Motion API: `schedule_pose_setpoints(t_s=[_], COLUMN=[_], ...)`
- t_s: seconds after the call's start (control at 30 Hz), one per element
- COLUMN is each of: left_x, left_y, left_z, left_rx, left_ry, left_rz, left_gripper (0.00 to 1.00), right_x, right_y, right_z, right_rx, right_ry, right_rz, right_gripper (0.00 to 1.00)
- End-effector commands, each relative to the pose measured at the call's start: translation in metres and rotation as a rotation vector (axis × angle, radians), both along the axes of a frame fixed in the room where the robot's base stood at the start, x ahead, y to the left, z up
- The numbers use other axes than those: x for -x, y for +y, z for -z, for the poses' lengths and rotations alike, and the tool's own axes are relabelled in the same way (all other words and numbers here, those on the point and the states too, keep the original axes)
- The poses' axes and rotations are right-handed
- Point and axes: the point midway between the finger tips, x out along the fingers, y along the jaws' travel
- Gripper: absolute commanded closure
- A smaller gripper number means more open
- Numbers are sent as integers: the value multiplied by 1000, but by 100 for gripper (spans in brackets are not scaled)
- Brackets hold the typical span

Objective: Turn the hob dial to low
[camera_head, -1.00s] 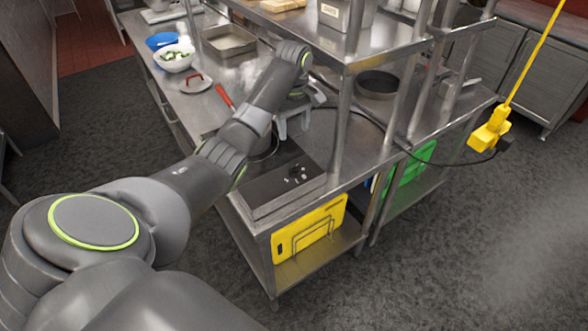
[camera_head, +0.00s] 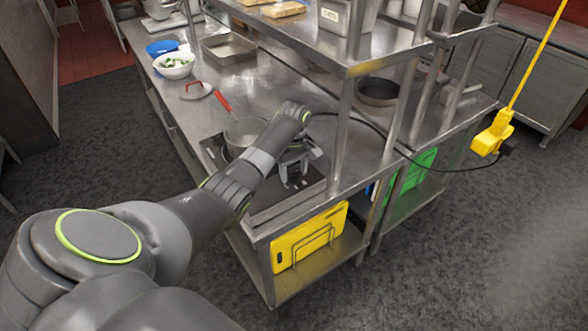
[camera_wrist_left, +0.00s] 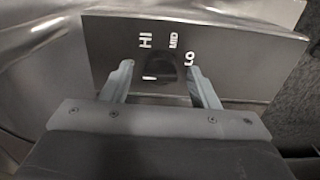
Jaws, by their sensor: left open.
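The hob dial (camera_wrist_left: 157,68) is a dark knob on a dark panel in the left wrist view. HI, MID and LO are printed around its upper side, with LO to the right. A short white mark shows at its lower left; I cannot tell whether it is a pointer or a label. My left gripper (camera_wrist_left: 160,72) is open, one finger on either side of the dial, with no clear contact. In the head view my left gripper (camera_head: 294,172) is over the front of the hob (camera_head: 290,205) and hides the dial. My right gripper is out of view.
A steel pot (camera_head: 241,137) stands on the hob beside my left forearm. A shelf post (camera_head: 340,125) and a black cable (camera_head: 372,130) are close to the gripper's right. A red-handled pan or lid (camera_head: 197,91) and bowl (camera_head: 174,66) stand farther back.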

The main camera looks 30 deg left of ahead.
Motion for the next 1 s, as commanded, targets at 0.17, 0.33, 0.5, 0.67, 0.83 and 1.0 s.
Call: schedule_pose_setpoints(t_s=[0.17,0.33,0.5,0.67,0.83,1.0], left_x=[0,0,0,0,0,0], left_y=[0,0,0,0,0,0], left_z=[2,2,1,1,0,-1], left_rx=[0,0,0,0,0,0], left_ry=[1,0,0,0,0,-1], left_rz=[0,0,0,1,20,83], left_gripper=[45,54,77,90,90,90], right_x=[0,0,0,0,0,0], right_y=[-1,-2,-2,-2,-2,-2], right_z=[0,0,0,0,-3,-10], right_rx=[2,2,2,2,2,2], right_ry=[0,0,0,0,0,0], right_rz=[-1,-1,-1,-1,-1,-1], right_gripper=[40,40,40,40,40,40])
